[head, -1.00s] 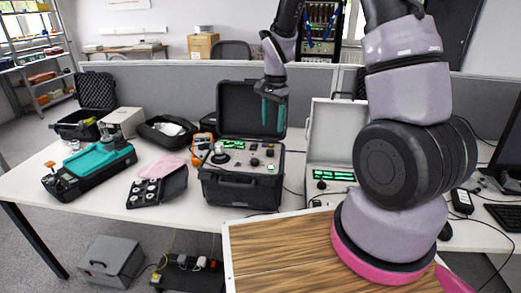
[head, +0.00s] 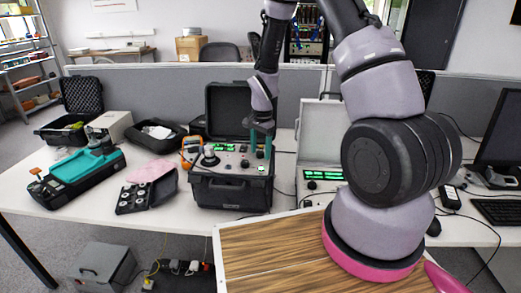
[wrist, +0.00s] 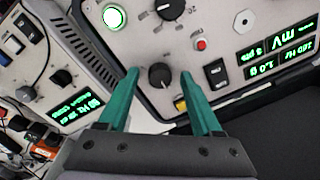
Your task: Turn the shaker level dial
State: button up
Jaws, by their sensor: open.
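The black portable case (head: 230,195) stands open on the table, with a light grey control panel. In the wrist view that panel (wrist: 215,75) has a black dial (wrist: 160,76) with a white pointer mark. I cannot read its label. A second black dial (wrist: 170,8) sits beyond it at the top edge. My gripper (wrist: 158,74) is open, its two teal fingers on either side of the first dial, with gaps visible at both sides. In the head view my gripper (head: 260,150) points down over the panel's right part; the dial there is hidden or too small to tell.
The panel also carries a red button (wrist: 201,44), a black switch (wrist: 215,72), a yellow part (wrist: 181,104) and green displays (wrist: 274,55). The raised lid (head: 228,105) stands behind. A pale case (head: 318,130) is close on the right; a teal device (head: 85,170) lies left.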

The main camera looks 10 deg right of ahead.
grip_shut()
jog(key=shift+n, duration=0.3)
jog(key=n, duration=0.6)
jog(key=shift+d, duration=0.1)
jog(key=n, duration=0.6)
jog(key=shift+w+n+g, duration=0.1)
jog(key=shift+n+g, duration=0.2)
jog(key=n, duration=0.3)
jog(key=shift+n, duration=0.3)
jog(key=n, duration=0.3)
jog(key=shift+n, duration=0.3)
jog(key=n, duration=0.5)
jog(key=shift+w+n, duration=0.1)
jog(key=shift+n, duration=0.6)
